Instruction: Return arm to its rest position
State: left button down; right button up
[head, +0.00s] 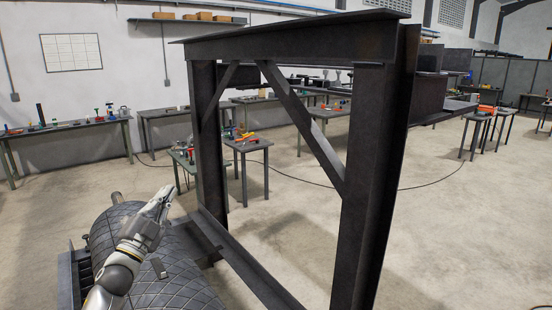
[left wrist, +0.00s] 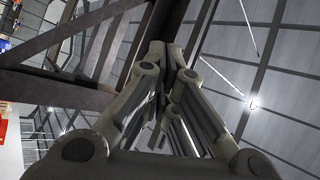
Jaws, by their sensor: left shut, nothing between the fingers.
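My left arm comes in from the lower left in the head view. Its gripper (head: 164,196) is raised above the pulley drum and points up and to the right. The gripper is shut with nothing in it. In the left wrist view, the fingers of my left gripper (left wrist: 168,55) come together at the tips, with the ceiling and dark beams behind. The conveyor pulley (head: 190,288) is a dark drum with a diamond-pattern surface at the lower left, partly hidden by my arm. My right gripper is in neither view.
A dark steel frame (head: 372,180) with posts, a top beam and diagonal braces stands right of my left gripper. A small table (head: 248,145) with tools stands behind it. Workbenches (head: 65,128) line the wall. The concrete floor (head: 465,220) at the right is mostly clear.

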pick_arm(q)
jog(key=w+a+f+n+g+y, duration=0.35)
jog(key=a+f+n+y, duration=0.4)
jog(key=f+n, duration=0.4)
jog(key=s+d+f+g+b, duration=0.1)
jog(key=s+f+g+b, duration=0.3)
jog(key=f, duration=1.2)
jog(key=s+d+f+n+g+b, duration=0.1)
jog(key=s+d+f+b, duration=0.35)
jog(key=f, duration=1.15)
jog(key=s+a+f+g+b, duration=0.25)
jog(key=s+f, duration=0.45)
jog(key=f, duration=0.9)
jog(key=s+d+f+g+b, duration=0.3)
jog(key=s+f, duration=0.9)
jog(key=f, duration=0.3)
jog(key=s+d+f+g+b, duration=0.2)
jog(key=s+f, duration=0.6)
jog(key=s, duration=0.5)
jog(key=s+d+f+g+b, duration=0.2)
jog(key=s+f, duration=0.6)
jog(key=s, duration=0.6)
jog(key=s+d+f+g+b, duration=0.2)
jog(key=s+f, duration=0.6)
jog(key=s, duration=0.5)
jog(key=shift+s+f+g+b, duration=0.25)
jog(key=shift+s+g+b, duration=0.15)
jog(key=shift+g+b, duration=0.5)
